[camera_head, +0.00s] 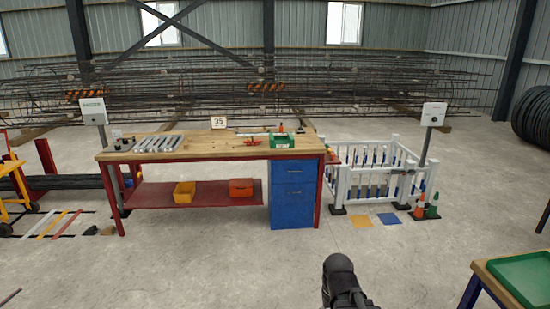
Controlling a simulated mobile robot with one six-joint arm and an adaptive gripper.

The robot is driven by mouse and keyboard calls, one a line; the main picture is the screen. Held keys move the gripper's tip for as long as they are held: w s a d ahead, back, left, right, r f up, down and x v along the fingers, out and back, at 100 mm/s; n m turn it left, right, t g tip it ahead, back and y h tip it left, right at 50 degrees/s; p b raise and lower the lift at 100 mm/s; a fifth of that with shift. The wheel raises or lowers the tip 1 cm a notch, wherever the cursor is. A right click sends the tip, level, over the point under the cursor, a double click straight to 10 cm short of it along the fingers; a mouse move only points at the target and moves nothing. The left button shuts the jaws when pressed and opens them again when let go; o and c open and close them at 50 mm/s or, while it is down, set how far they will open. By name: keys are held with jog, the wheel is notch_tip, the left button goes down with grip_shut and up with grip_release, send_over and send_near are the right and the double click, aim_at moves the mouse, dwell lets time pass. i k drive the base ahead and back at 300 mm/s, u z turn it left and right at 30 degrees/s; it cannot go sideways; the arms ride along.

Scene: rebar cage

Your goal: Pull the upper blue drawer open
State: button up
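The blue drawer cabinet (292,215) stands under the right end of the wooden-topped workbench. Its upper blue drawer (285,177) looks shut, flush with the front below it. A small pale handle shows on the front, and a lower blue front with another handle lies below. My gripper (340,277) appears as a black shape at the bottom edge, right of centre. It is well in front of the cabinet and apart from it. Its fingers cannot be made out, and nothing is seen in it.
The workbench (200,150) carries metal bars and a green box (281,141). Its red lower shelf (150,195) holds yellow and orange bins. A white fence (365,170) and cones stand at right. A green-tray table (485,272) is at lower right. The concrete floor before the cabinet is clear.

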aim_at(304, 172)
jog(key=z, duration=0.1)
jog(key=i, duration=1.55)
jog(key=z, duration=0.15)
jog(key=i, duration=2)
jog(key=z, duration=0.15)
